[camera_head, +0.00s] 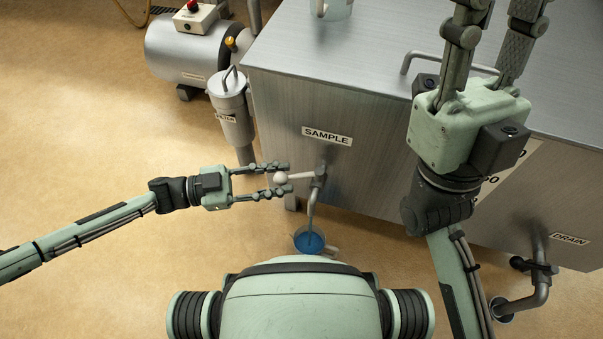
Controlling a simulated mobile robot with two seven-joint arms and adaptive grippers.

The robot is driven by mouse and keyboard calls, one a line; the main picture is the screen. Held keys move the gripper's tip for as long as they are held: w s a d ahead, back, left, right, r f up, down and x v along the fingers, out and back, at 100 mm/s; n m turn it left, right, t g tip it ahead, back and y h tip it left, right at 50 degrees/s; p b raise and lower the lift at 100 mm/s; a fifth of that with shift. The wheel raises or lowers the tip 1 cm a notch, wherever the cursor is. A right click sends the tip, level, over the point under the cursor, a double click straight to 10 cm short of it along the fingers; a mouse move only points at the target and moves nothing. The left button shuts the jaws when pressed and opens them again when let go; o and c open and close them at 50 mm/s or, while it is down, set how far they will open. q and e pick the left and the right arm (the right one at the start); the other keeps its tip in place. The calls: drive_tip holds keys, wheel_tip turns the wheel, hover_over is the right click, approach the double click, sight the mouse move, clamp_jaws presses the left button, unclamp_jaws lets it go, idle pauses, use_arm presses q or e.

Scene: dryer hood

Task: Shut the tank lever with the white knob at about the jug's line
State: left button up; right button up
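The sample tap (319,176) sticks out of the steel tank (390,150) below the SAMPLE label. Its lever (300,177) points left and ends in a white knob (281,178). My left gripper (282,179) comes in from the left, its two fingers apart on either side of the knob; I cannot tell if either touches it. The jug (297,240), with blue liquid (309,241) inside, stands under the tap's spout. The jug's line cannot be made out. My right gripper (497,20) is open over the tank top, fingers pointing up, with its tips near or past the frame edge.
A filter canister (230,105) and a steel cylinder (185,50) with a red-button box (195,17) stand left of the tank. A drain valve (538,268) is at the lower right. The floor at left is clear.

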sight(289, 177)
use_arm(q)
drive_tip(key=d, duration=0.5)
drive_tip(key=shift+w, duration=0.4)
clamp_jaws()
